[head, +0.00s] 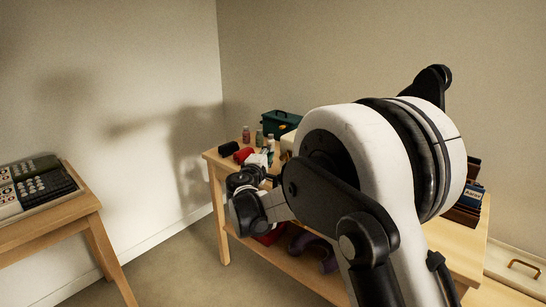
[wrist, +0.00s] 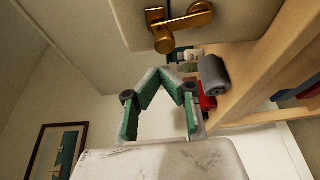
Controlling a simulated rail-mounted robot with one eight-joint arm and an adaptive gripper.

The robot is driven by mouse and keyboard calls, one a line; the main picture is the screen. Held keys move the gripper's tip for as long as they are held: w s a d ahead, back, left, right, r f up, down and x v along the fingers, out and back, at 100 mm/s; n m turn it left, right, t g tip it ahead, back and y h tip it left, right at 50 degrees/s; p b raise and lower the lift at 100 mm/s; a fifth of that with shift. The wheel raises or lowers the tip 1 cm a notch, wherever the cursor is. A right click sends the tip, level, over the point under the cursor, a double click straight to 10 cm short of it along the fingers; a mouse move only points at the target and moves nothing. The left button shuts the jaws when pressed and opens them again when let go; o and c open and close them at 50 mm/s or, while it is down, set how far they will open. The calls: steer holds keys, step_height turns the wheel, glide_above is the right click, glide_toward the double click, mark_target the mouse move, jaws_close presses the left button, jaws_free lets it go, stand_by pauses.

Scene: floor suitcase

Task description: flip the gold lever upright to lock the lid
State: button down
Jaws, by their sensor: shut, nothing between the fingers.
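The gold lever (wrist: 184,24) shows at the top of the wrist view, on a cream panel (wrist: 125,22). Its bar lies slantwise across the picture, with a round knob at its lower left. My gripper (wrist: 168,74) has green pads on its fingers; it is shut and empty, its tips below the lever in the picture and apparently apart from it. In the head view my gripper (head: 246,180) is at the table's left front, partly hidden by my wrist. A cream object (head: 287,146) shows behind my arm; the lever cannot be made out there.
The wooden table (head: 455,245) holds a dark roll (head: 228,149), red items, small bottles (head: 246,134) and a green box (head: 280,122). A cream case (head: 515,264) with a brass-coloured handle lies at the lower right. Another table (head: 75,214) stands left, with floor between.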

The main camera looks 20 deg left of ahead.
steer(key=s+a+p, duration=0.2)
steer(key=s, duration=0.7)
steer(key=shift+f, duration=0.3)
